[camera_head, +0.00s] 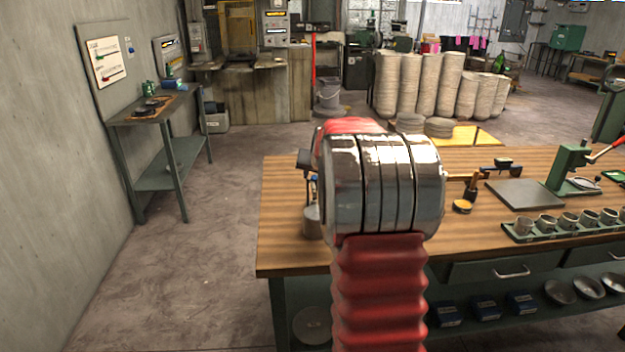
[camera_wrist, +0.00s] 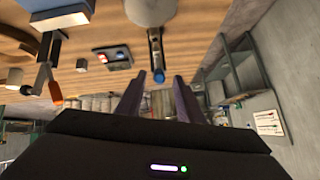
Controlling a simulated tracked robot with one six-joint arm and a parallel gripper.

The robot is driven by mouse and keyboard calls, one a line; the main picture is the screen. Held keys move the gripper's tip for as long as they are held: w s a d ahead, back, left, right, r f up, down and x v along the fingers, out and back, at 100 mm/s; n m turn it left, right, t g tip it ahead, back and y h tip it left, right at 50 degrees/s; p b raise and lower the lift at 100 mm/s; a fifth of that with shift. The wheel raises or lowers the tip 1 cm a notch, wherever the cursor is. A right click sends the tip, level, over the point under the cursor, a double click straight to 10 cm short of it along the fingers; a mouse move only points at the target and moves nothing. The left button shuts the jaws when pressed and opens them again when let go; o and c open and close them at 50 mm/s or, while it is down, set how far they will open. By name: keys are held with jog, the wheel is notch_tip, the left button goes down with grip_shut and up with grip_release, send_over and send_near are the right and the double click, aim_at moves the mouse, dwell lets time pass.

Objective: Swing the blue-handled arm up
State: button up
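In the wrist view the blue-handled arm is a slim metal bar (camera_wrist: 155,45) ending in a blue tip (camera_wrist: 158,75). It runs to a grey round part (camera_wrist: 150,10) at the table's edge of the picture. My gripper (camera_wrist: 157,84) is open, its two dark fingers apart on either side of the blue tip's line. The tip appears level with the fingertips or just beyond them; I cannot tell the depth, and I see no contact. In the head view my own arm covers most of this spot; a grey cylinder (camera_head: 311,221) shows at its left.
The wooden workbench (camera_head: 285,250) carries a green press (camera_head: 567,165) and a row of cups (camera_head: 567,222). The wrist view shows a small box with a red button (camera_wrist: 112,56) and an orange-tipped lever (camera_wrist: 54,90). The floor (camera_head: 200,260) left of the bench is clear.

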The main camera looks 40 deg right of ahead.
aim_at(314, 177)
jog(key=shift+x, duration=1.85)
jog(key=shift+c, duration=0.4)
grip_shut()
